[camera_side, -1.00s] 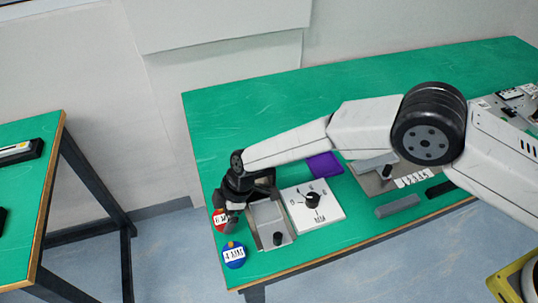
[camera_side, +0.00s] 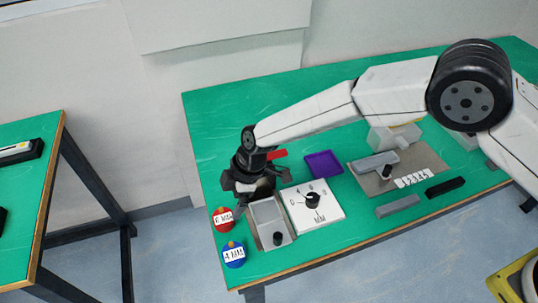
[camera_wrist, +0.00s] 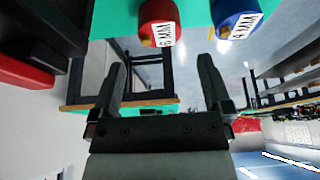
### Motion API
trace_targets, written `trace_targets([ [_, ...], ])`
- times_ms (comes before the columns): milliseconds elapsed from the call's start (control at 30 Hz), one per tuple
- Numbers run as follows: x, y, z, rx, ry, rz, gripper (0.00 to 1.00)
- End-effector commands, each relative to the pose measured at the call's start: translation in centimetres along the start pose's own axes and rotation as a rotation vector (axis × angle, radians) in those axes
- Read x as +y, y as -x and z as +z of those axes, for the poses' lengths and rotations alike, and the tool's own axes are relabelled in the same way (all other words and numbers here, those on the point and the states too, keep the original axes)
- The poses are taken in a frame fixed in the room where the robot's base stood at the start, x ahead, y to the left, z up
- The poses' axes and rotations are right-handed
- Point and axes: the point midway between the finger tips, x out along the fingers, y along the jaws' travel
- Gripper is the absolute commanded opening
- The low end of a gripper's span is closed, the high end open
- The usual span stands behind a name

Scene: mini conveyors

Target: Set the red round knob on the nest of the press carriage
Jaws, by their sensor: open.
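The red round knob (camera_side: 222,219), with a white label and a yellowish top, sits on the green table at the near left corner in the side view. It also shows at the top of the wrist view (camera_wrist: 157,14), beyond the fingertips. My gripper (camera_side: 262,190) is open and empty, raised above and to the right of the red knob. Its two spread fingers (camera_wrist: 163,80) show in the wrist view. A grey metal tray (camera_side: 289,228) with a black knob stands right of the red knob, partly hidden by my gripper. I cannot tell for certain which fixture is the press carriage.
A blue round knob (camera_side: 234,256) labelled 4 MM sits just in front of the red one. A white dial board (camera_side: 329,207), a purple tray (camera_side: 323,164) and a grey plate fixture (camera_side: 372,184) stand to the right. The table's back left is clear.

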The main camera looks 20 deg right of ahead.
Motion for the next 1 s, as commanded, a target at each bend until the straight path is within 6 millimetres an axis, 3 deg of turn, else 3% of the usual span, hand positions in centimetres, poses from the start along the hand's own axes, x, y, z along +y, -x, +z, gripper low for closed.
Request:
trace_targets([
  [367, 0.1, 0.2, 0.1, -0.001, -0.008, 0.003, 1.00],
  [567, 0.9, 2.2, 1.8, -0.017, -0.080, 0.025, 1.00],
  [767, 1.8, 6.3, 5.6, -0.050, -0.240, 0.072, 1.00],
  [1000, 1.8, 12.6, 12.1, -0.092, -0.503, 0.153, 1.00],
])
